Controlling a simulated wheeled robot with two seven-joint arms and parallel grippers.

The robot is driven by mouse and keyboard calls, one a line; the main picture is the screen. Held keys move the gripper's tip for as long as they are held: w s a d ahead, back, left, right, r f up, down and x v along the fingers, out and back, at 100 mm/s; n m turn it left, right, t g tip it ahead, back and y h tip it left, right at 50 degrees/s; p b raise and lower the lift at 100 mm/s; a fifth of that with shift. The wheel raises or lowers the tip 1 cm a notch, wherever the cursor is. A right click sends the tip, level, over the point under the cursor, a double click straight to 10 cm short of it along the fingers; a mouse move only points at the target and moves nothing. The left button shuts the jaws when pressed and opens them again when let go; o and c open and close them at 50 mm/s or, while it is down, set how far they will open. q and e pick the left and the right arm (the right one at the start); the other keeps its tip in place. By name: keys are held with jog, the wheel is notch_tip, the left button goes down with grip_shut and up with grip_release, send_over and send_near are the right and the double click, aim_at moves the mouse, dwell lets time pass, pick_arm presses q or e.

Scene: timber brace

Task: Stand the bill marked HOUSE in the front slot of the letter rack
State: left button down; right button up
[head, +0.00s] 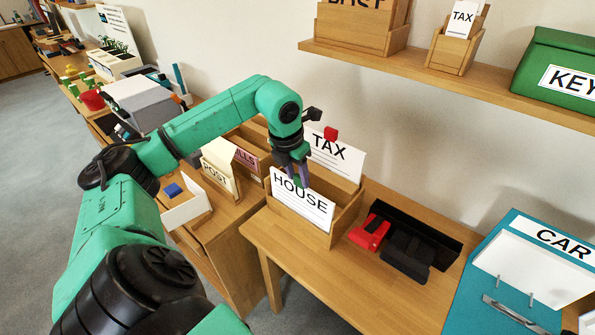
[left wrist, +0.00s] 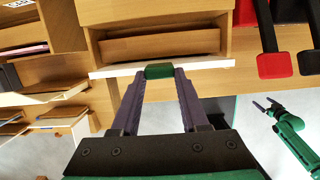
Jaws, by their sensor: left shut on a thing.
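The bill marked HOUSE (head: 303,203) is white and upright at the front of the wooden letter rack (head: 347,216). My left gripper (head: 298,181) is above its top edge. In the left wrist view, the fingers (left wrist: 158,78) are shut on a small green grip (left wrist: 158,71) at the bill's edge. Wood of the rack's front shows below the bill. I cannot tell whether the bill's lower edge is behind that front or before it. A bill marked TAX (head: 336,153) stands further back in the rack. My right gripper (left wrist: 268,105) looks open and empty in the left wrist view.
A black tray with red and black items (head: 405,245) lies right of the rack. A teal CAR box (head: 515,275) stands further right. A POST box (head: 220,165) and a small white tray (head: 186,203) are to the left. A shelf (head: 440,75) runs above.

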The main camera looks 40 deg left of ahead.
pick_arm(q)
jog(key=shift+f+b, duration=0.3)
jog(key=shift+f, duration=0.2)
grip_release()
jog(key=shift+r, duration=0.1)
jog(key=w+p+v, duration=0.1)
jog(key=p+v, duration=0.6)
jog(key=shift+w+r, duration=0.25)
jog(key=shift+r, duration=0.3)
